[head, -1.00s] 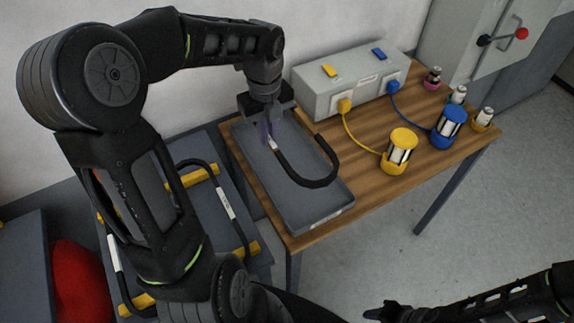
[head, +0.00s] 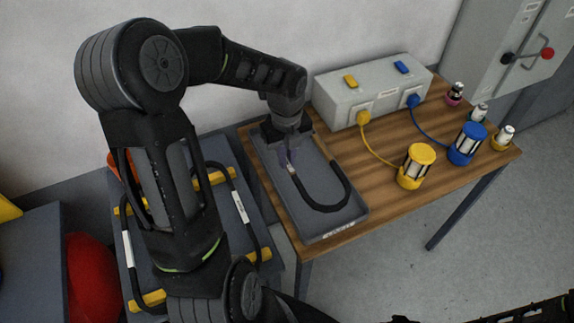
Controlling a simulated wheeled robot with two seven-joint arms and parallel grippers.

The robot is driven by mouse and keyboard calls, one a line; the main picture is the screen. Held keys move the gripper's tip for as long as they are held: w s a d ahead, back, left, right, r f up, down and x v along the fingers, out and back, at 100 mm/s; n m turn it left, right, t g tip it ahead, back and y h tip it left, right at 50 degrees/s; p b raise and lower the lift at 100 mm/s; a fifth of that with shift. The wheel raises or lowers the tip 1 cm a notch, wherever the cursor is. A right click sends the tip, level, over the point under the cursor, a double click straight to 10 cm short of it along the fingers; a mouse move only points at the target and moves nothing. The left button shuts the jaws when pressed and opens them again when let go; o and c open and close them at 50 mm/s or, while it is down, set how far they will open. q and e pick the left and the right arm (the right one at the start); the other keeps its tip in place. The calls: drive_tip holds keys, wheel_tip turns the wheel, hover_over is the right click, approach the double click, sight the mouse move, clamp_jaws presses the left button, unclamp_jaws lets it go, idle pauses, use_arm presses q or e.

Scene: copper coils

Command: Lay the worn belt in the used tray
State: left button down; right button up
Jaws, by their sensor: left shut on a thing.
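The worn belt (head: 322,207) is a black U-shaped band with a white label near one end. My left gripper (head: 287,158) is shut on it near that label, over the back left part of the grey used tray (head: 318,232). The belt's curve lies within the tray's outline, its bend near the right wall. I cannot tell whether all of it touches the tray floor. My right gripper (head: 402,320) shows only as a sliver at the bottom edge, and its jaws cannot be read.
A second black belt with white labels (head: 240,207) sits on yellow holders on the grey stand at left. A grey box (head: 372,90) with yellow and blue plugs stands behind the tray. Yellow (head: 417,165) and blue (head: 467,143) cabled coil units and several small ones occupy the right.

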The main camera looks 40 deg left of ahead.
use_arm(q)
drive_tip(key=shift+f, duration=1.85)
drive_tip(key=shift+f, duration=0.65)
drive_tip(key=c, duration=1.5)
unclamp_jaws()
drive_tip(key=shift+r, duration=0.1)
wheel_tip(320, 180, up, 13)
drive_tip(key=shift+r, duration=0.1)
drive_tip(key=shift+s, duration=0.1)
